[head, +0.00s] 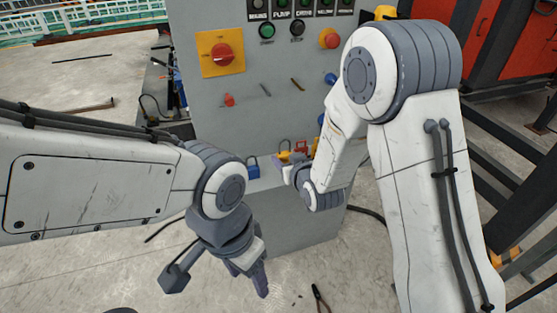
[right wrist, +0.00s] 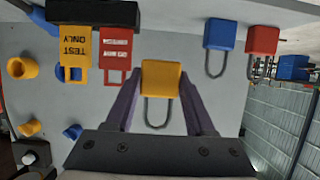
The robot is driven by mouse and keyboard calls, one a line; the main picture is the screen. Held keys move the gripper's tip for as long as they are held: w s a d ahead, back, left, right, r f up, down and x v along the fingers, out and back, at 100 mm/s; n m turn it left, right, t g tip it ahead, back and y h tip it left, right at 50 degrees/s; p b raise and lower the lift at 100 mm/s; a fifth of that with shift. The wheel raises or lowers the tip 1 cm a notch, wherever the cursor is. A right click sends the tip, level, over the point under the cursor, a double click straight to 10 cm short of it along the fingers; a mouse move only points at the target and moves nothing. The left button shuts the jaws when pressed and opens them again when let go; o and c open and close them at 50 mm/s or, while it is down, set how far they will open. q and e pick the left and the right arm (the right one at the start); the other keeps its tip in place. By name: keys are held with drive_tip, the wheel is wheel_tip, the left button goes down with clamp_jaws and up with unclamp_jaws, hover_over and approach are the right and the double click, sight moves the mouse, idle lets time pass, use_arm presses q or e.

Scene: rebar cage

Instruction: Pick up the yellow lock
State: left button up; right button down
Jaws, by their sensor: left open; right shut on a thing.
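The yellow lock (right wrist: 160,78) sits between the two purple fingers of my right gripper (right wrist: 160,84) in the right wrist view. The fingers are shut on its body from both sides, and its grey shackle points back toward the palm. In the head view my right gripper (head: 286,162) is small and partly hidden by its own wrist at the cabinet's ledge. My left gripper (head: 248,279) is open and empty, pointing down in front of the cabinet, well apart from the locks.
A blue lock (right wrist: 220,34) and a red lock (right wrist: 262,40) are beside the yellow one. A yellow "TEST ONLY" tag (right wrist: 77,47) and a red tag (right wrist: 116,49) are on the other side. The grey cabinet (head: 240,120) carries switches. Pliers (head: 321,298) lie on the floor.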

drive_tip(key=s+d+r+b, duration=0.4)
drive_tip(key=s+b, duration=0.1)
drive_tip(key=b, duration=0.4)
drive_tip(key=shift+s, duration=0.35)
